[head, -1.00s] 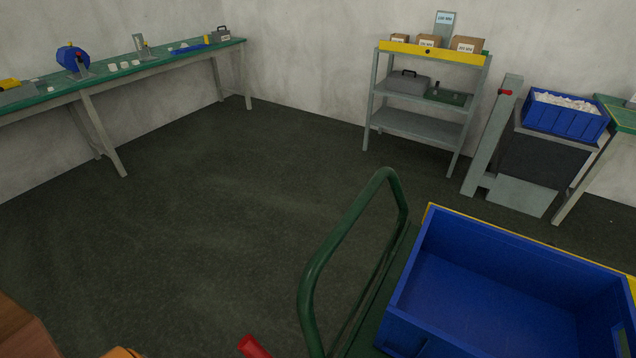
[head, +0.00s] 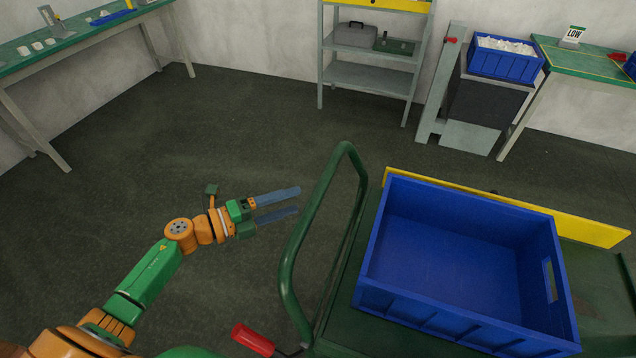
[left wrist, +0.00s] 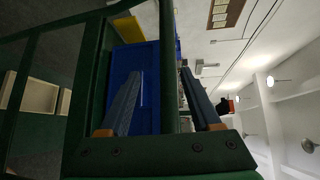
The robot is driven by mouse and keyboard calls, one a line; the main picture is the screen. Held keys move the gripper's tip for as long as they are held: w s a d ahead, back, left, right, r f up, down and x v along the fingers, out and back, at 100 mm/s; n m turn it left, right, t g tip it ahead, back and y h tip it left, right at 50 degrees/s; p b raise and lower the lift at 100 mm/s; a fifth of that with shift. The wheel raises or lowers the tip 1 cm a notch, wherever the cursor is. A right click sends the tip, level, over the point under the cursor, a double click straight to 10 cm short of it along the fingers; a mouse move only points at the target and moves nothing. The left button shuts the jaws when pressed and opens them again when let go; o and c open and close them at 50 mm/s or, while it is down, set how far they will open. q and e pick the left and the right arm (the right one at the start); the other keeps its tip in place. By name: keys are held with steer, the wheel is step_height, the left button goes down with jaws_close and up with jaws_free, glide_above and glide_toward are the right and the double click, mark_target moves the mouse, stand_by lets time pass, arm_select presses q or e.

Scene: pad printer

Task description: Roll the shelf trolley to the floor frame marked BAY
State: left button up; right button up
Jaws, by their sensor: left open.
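A green trolley (head: 340,318) with a tall tubular push handle (head: 295,262) stands at the lower right of the head view. A deep blue crate (head: 455,250) sits on it. My left gripper (head: 300,200) is open and empty, its two fingers pointing right at the handle, just left of it. In the left wrist view a green handle bar (left wrist: 167,65) stands upright between the open fingers (left wrist: 165,95), and the blue crate (left wrist: 140,65) lies beyond. Contact with the bar cannot be told. My right gripper and the BAY floor frame are not in view.
A red-gripped lever (head: 253,340) is at the trolley's near left corner. A grey shelf rack (head: 368,75) and a stand with a blue bin (head: 505,62) are along the back wall. A green workbench (head: 80,35) runs along the left. The floor (head: 220,130) between is clear.

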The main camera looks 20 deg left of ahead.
mark_target(318, 194)
arm_select(q)
steer(key=shift+m+g+h, duration=0.3)
steer(key=shift+m+g, duration=0.2)
steer(key=shift+m, duration=0.3)
steer(key=x, duration=0.5)
steer(key=r+p+x, duration=0.1)
steer(key=x, duration=0.1)
steer(key=shift+s+d+r, duration=0.1)
steer(key=shift+d, duration=0.3)
steer(key=shift+s+a, duration=0.1)
jaws_close()
